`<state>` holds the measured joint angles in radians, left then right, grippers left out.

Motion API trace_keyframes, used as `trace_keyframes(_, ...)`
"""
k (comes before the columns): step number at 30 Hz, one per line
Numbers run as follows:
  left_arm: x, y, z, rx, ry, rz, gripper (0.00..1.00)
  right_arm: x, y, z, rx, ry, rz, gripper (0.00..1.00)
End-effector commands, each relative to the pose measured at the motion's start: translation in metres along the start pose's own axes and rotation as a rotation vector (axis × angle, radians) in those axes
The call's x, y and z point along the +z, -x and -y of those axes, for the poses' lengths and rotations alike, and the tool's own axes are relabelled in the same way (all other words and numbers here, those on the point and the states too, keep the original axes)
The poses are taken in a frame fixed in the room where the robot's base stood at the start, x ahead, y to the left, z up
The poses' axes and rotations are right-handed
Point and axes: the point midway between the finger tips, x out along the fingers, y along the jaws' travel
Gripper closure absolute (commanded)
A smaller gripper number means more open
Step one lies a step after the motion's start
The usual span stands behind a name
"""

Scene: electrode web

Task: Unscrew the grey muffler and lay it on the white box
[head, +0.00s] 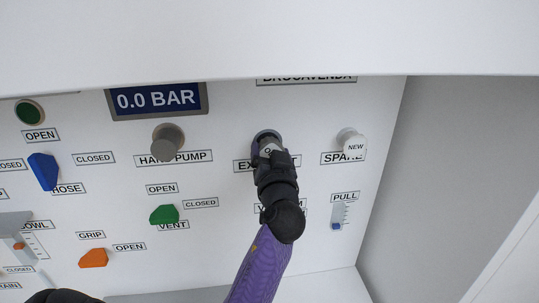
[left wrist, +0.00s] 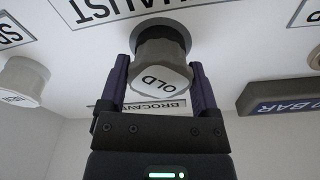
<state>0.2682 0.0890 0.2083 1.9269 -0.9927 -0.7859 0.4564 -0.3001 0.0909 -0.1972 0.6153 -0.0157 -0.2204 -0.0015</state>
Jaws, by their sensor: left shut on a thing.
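The grey muffler (left wrist: 160,55), its pale face marked OLD, sits at the round exhaust port on the white panel. In the left wrist view, my left gripper (left wrist: 160,68) has one dark finger on each side of it and is shut on it. In the head view, the same gripper (head: 267,153) covers most of the muffler and its label. I cannot tell from the frames whether the thread is loose. The white box cannot be told apart for sure; a white ledge (head: 325,287) shows below the panel. My right gripper is not in view.
A white spare marked NEW (head: 352,143) is right of the port, and a grey hand pump knob (head: 168,138) is left. A blue lever (head: 43,171), green lever (head: 164,214) and orange lever (head: 93,258) stick out. A pressure display (head: 155,100) is above.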

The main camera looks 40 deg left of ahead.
Motion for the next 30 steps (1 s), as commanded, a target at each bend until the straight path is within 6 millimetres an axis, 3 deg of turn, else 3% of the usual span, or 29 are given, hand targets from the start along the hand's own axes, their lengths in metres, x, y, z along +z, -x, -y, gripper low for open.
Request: trace_keyframes(30,0.002,0.000,-0.001,-0.038,0.321,0.004,0.95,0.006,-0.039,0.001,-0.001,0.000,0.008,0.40)
